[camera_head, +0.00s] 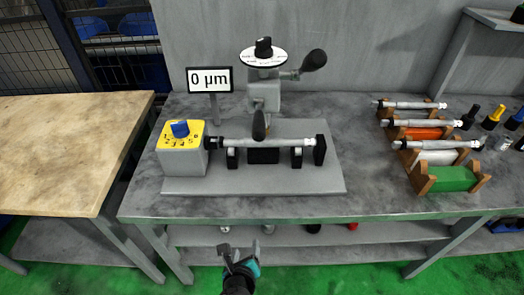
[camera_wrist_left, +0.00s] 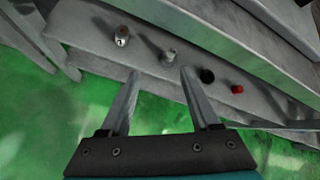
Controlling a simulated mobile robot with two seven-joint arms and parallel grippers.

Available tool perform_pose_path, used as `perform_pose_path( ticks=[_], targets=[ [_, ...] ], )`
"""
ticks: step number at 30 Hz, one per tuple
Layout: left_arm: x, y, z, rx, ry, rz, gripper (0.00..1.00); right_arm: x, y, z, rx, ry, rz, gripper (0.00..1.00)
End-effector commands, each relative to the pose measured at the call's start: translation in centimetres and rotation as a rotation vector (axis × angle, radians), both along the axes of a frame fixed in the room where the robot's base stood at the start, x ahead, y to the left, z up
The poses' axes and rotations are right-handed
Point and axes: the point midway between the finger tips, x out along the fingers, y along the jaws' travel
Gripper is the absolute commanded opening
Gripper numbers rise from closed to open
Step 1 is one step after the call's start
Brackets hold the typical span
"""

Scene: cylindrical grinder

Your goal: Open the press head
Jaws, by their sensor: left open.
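The press head (camera_head: 266,92) is a grey body behind the grey base plate (camera_head: 190,187), with a white dial and black knob (camera_head: 264,48) on top. A lever with a black egg-shaped grip (camera_head: 313,60) sticks out to its upper right. Another black grip (camera_head: 259,125) points down in front of it. A metal shaft (camera_head: 250,144) lies level across black supports below. My left gripper (camera_head: 240,249) is open and empty, low in front of the table and well apart from the press head. It also shows in the left wrist view (camera_wrist_left: 161,73). My right gripper is out of view.
A yellow-topped control box (camera_head: 182,150) with a blue knob and a "0 µm" display (camera_head: 209,80) stand at left. Wooden racks (camera_head: 440,178) with shafts are at right. The lower shelf (camera_head: 390,232) holds small items, including a red one (camera_wrist_left: 237,89). A wooden table (camera_head: 60,150) is at left.

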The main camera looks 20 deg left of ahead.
Motion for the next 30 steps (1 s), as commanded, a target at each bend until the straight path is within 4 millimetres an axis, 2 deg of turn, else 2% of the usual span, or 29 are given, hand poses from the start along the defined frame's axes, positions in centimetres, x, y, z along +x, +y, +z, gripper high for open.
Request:
perform_pose_path(
  ticks=[1, 2, 3, 5, 6, 9, 12, 15, 20, 23, 30],
  targets=[
    [1.7, -0.7, 4.1, 0.117, -0.07, -0.085, 0.63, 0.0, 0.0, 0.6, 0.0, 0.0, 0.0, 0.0],
    [2.4, -1.1, 6.3, 0.191, -0.108, -0.129, 0.63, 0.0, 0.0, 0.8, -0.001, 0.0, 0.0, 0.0],
    [3.3, -1.5, 9.3, 0.29, -0.159, -0.178, 0.63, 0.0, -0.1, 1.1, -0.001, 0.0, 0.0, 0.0],
    [4.2, -2.1, 13.8, 0.437, -0.229, -0.231, 0.63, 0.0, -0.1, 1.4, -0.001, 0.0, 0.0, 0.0],
    [4.6, -2.3, 16.6, 0.528, -0.272, -0.256, 0.63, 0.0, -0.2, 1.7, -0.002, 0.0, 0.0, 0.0],
    [4.9, -2.7, 22.8, 0.723, -0.356, -0.278, 0.63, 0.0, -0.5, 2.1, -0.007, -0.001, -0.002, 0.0],
    [4.6, -2.7, 27.2, 0.859, -0.406, -0.273, 0.63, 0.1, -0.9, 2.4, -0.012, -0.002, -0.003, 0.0],
    [4.3, -2.7, 29.5, 0.936, -0.429, -0.262, 0.63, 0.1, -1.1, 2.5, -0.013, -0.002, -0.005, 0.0],
    [4.9, -2.4, 30.4, 0.969, -0.436, -0.257, 0.63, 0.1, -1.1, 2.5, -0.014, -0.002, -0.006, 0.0],
    [6.3, -2.0, 30.4, 0.97, -0.437, -0.257, 0.63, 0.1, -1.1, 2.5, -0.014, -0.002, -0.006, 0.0],
    [10.9, -0.6, 30.3, 0.967, -0.436, -0.256, 0.63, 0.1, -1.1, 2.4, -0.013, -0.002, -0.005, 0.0]
  ],
)
